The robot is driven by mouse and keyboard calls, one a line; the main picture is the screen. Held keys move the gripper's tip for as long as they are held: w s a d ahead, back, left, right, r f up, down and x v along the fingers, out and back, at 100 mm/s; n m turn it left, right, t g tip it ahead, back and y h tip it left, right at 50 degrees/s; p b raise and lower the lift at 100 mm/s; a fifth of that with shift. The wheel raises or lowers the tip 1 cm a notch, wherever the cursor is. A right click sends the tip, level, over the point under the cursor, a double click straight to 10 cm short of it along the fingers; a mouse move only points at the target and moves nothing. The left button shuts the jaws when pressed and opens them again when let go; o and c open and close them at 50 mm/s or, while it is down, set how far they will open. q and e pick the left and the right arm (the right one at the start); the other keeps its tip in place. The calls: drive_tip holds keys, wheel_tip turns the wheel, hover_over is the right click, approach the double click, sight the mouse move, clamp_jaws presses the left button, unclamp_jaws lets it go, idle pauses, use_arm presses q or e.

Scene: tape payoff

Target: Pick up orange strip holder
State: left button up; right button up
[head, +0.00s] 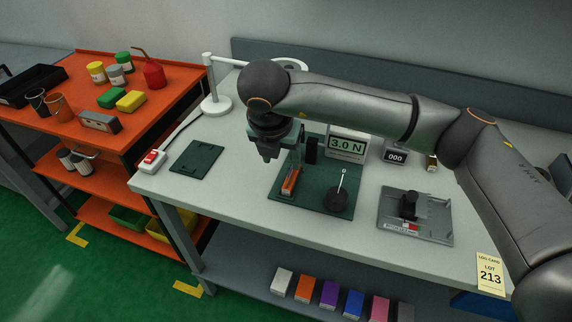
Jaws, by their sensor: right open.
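A small orange holder (290,183), with a pale strip along it, sits on the left part of a dark green base plate (310,200) on the bench. My left gripper is out of view.
The base plate also carries a display reading 3.0 N (347,146) and a black round weight (338,201). A grey fixture (416,215) stands right. A dark green plate (196,159), red switch (152,159) and white stand (215,100) are left.

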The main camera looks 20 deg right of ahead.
drive_tip(key=w+d, duration=0.1)
drive_tip(key=p, duration=0.1)
hover_over(292, 175)
drive_tip(key=s+a, duration=0.1)
drive_tip(key=s, duration=0.1)
drive_tip(key=shift+h, duration=0.3)
drive_tip(key=f, duration=0.5)
drive_tip(key=shift+w+a+f, duration=0.1)
drive_tip(key=shift+w+f, duration=0.05)
drive_tip(key=shift+w, duration=0.05)
drive_tip(key=shift+w+p+x, duration=0.2)
drive_tip(key=shift+p+x, duration=0.6)
drive_tip(key=shift+x, duration=2.15)
clamp_jaws()
